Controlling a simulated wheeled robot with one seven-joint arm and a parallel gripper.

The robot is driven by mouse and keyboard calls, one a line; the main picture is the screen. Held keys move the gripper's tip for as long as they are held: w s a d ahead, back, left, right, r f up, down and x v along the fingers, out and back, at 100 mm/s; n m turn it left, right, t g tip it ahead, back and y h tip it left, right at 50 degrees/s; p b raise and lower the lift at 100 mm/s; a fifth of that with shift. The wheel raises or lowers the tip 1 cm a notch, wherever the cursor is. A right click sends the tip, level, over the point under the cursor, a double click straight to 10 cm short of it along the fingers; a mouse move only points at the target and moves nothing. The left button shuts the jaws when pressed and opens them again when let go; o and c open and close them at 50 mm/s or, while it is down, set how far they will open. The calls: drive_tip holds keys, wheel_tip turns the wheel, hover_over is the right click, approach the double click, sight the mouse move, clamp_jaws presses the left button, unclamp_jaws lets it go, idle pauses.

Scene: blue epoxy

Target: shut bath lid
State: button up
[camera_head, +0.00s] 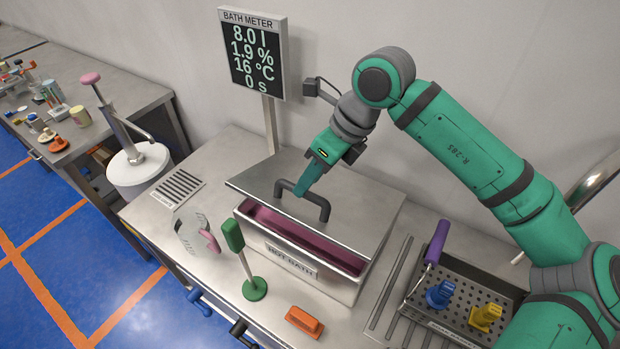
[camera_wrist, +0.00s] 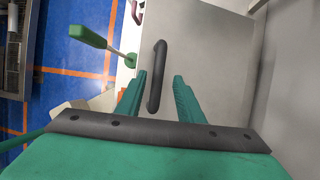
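The bath lid (camera_head: 350,215) is a flat steel plate with a dark arched handle (camera_head: 318,200). It stands partly open, with a gap along its front edge. Through the gap I see the pink inside of the hot bath (camera_head: 300,236). My gripper (camera_head: 303,190) is over the lid at the handle. In the wrist view my gripper (camera_wrist: 160,76) has its two green fingers apart, with the handle (camera_wrist: 156,88) showing between them. The handle looks nearer the left finger. I cannot tell whether a finger touches it.
A green-handled tool (camera_head: 234,240) on a round base and a clear jug (camera_head: 196,235) stand at the bath's front left. An orange block (camera_head: 304,321) lies in front. A perforated tray (camera_head: 465,290) is at the right. The bath meter (camera_head: 252,52) stands behind on a post.

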sight(302, 217)
drive_tip(key=shift+a+f, duration=0.1)
drive_tip(key=shift+f, duration=0.3)
drive_tip(key=shift+c, duration=0.3)
clamp_jaws()
drive_tip(key=shift+t+h, duration=0.4)
drive_tip(key=shift+t, duration=0.2)
drive_tip(key=s+f, duration=0.1)
drive_tip(key=f, duration=0.2)
drive_tip(key=s+a+f, duration=0.1)
drive_tip(key=f, duration=0.2)
drive_tip(key=s+a+f, duration=0.1)
drive_tip(key=f, duration=0.1)
drive_tip(key=shift+s+f, duration=0.3)
drive_tip(key=shift+f, duration=0.1)
drive_tip(key=shift+s+a, duration=0.1)
drive_tip(key=shift+a, duration=0.1)
drive_tip(key=shift+o, duration=0.3)
unclamp_jaws()
drive_tip(key=shift+a, duration=0.1)
drive_tip(key=shift+r, duration=0.15)
